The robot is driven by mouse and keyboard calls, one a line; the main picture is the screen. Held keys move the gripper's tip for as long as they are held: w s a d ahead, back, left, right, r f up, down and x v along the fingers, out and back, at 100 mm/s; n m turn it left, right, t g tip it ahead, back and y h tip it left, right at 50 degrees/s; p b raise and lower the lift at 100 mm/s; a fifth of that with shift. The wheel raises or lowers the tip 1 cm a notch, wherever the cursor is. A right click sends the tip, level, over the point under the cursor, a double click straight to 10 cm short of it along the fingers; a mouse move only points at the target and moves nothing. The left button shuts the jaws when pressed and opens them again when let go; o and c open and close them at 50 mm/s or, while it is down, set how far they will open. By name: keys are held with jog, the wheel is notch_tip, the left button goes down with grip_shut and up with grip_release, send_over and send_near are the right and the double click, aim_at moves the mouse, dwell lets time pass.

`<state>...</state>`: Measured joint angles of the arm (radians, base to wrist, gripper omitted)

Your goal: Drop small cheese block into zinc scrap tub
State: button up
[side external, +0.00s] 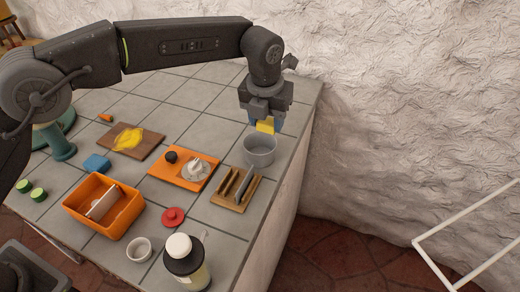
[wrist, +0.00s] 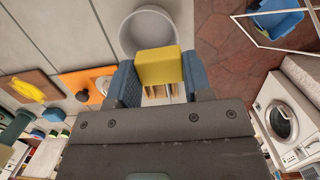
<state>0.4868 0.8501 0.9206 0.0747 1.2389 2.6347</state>
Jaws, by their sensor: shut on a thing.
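The small cheese block (side external: 265,126) is yellow and sits between the blue fingertips of my gripper (side external: 264,121). In the wrist view the cheese block (wrist: 159,66) is held between the two blue fingers, and my gripper (wrist: 158,78) is shut on it. The zinc scrap tub (side external: 259,151) is a round grey metal tub at the right edge of the counter. The block is over the tub's far side in the side view. In the wrist view the tub (wrist: 146,22) shows beyond the block, its near part hidden by it. The visible inside looks empty.
A wooden slotted rack (side external: 236,189) with a dark-handled tool stands close to the tub. An orange board (side external: 184,169) carries a black ball and a white dial-like piece. The rough wall rises behind.

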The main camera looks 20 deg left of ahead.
jog(key=o, duration=1)
jog(key=shift+c, duration=0.2)
jog(key=shift+r, duration=0.1)
notch_tip(320, 180, up, 14)
jog(key=s, duration=0.2)
jog(key=shift+f, duration=0.25)
